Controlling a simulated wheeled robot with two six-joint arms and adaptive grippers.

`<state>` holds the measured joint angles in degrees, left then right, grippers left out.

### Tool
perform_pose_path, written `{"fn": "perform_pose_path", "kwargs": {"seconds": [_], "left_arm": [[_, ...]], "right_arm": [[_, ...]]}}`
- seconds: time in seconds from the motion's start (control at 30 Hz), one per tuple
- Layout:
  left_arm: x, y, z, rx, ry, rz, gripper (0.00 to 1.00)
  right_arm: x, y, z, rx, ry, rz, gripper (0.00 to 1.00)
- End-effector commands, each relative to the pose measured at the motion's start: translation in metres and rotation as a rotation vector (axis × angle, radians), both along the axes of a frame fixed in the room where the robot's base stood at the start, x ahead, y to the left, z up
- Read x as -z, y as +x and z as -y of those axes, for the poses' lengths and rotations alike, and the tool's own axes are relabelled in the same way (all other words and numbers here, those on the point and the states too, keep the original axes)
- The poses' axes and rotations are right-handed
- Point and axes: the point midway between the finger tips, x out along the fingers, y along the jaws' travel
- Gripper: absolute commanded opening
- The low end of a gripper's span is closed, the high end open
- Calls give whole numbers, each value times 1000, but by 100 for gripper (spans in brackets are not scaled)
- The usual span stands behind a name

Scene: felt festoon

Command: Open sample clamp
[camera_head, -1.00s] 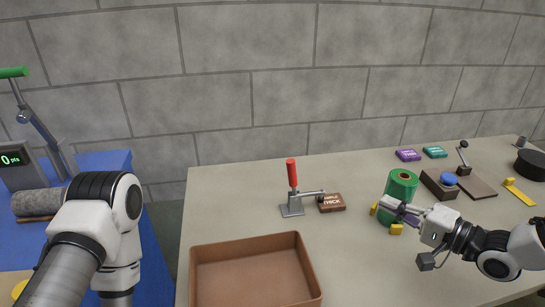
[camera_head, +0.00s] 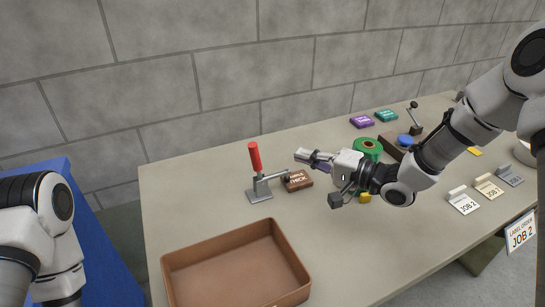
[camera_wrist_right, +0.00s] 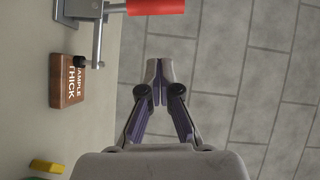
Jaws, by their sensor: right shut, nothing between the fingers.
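The sample clamp (camera_head: 259,190) stands on the table with its red handle (camera_head: 255,157) upright. In the right wrist view the closed fingertips (camera_wrist_right: 160,70) point toward the red handle (camera_wrist_right: 157,6), with a gap between; the block (camera_wrist_right: 68,80) is at left. My left gripper is out of view.
An empty brown tray (camera_head: 290,247) lies in front of the clamp. A green roll (camera_head: 369,148) stands partly behind my right arm. Job tags (camera_head: 463,203) stand at right. The table left of the clamp is clear.

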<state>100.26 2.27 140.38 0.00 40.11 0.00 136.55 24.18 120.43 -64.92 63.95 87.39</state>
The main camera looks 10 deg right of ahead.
Motion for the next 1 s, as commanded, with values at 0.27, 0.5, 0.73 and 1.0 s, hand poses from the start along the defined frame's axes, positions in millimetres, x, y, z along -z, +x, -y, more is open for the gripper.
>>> {"fn": "perform_pose_path", "kwargs": {"seconds": [0.27,0.5,0.73,1.0], "left_arm": [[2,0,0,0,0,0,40],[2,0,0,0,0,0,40],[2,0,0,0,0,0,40],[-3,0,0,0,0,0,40]], "right_arm": [[6,31,-47,-5,-2,-1,0],[9,31,-69,-1,-1,-1,0],[9,31,-70,1,1,-1,0],[7,37,-70,0,-16,5,0]]}}
